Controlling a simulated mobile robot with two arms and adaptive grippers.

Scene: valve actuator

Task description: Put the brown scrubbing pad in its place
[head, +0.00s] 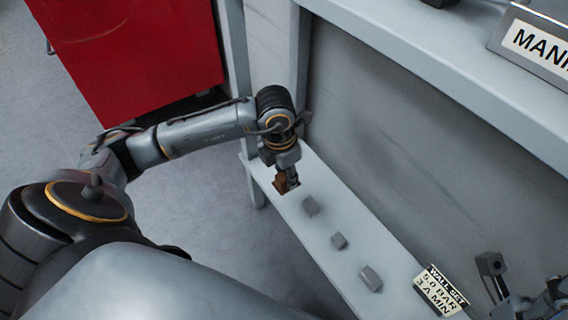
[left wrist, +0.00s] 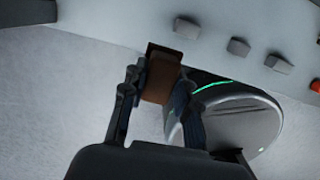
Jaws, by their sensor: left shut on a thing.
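The brown scrubbing pad (head: 281,186) is at the far left end of the low light-grey shelf (head: 325,225). My left gripper (head: 289,180) is shut on it from above. In the left wrist view the pad (left wrist: 160,82) sits between the two dark fingers, with a darker brown part at the shelf's edge. I cannot tell whether the pad touches the shelf or is just above it. Part of my right gripper (head: 541,302) shows in the lower right corner of the head view; its fingers are not clear.
A grey panel (head: 400,150) rises behind the shelf. A red cabinet (head: 130,50) stands at upper left.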

